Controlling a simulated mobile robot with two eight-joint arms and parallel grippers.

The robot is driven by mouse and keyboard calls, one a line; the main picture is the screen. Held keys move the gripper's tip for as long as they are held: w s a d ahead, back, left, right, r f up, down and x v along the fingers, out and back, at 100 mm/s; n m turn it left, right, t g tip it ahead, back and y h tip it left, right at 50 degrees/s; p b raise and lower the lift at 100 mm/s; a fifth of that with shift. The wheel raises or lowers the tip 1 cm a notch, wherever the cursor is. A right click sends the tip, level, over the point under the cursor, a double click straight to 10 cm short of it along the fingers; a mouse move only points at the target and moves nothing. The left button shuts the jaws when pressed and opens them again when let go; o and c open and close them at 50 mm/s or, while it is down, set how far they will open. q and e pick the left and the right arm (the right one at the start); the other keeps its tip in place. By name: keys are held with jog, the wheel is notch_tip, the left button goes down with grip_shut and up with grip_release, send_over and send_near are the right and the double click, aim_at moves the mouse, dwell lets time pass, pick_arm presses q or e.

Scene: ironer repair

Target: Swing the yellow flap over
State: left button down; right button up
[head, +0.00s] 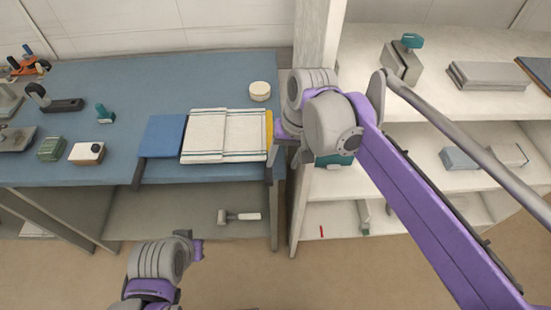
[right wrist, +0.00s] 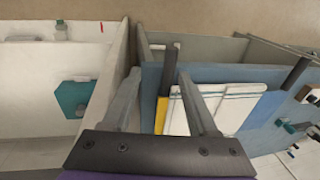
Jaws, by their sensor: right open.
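The yellow flap (head: 269,128) shows as a narrow yellow strip along the right edge of the white striped cloth (head: 225,135) on the blue bench. It also shows in the right wrist view (right wrist: 161,115), between my open fingers. My right gripper (head: 282,155) is at the bench's right end, just beside the flap. It is open and empty in the right wrist view (right wrist: 160,82); whether it touches the flap cannot be told. My left arm is low in the head view, with a purple end part visible; its fingers are hidden.
A white round tin (head: 260,91) stands behind. White shelves (head: 440,110) and an upright post (head: 318,40) are close on the right. A hammer (head: 240,216) lies on the lower shelf.

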aim_at(269, 173)
jog(key=shift+g, duration=0.3)
jog(key=a+f, duration=0.1)
jog(key=f, duration=0.1)
jog(key=w+a+f, duration=0.1)
jog(key=f, duration=0.1)
jog(key=a+f, duration=0.1)
jog(key=f, duration=0.2)
jog(key=shift+w+a+b, duration=0.1)
jog(key=shift+w+b, duration=0.2)
grip_shut()
dwell(1.0)
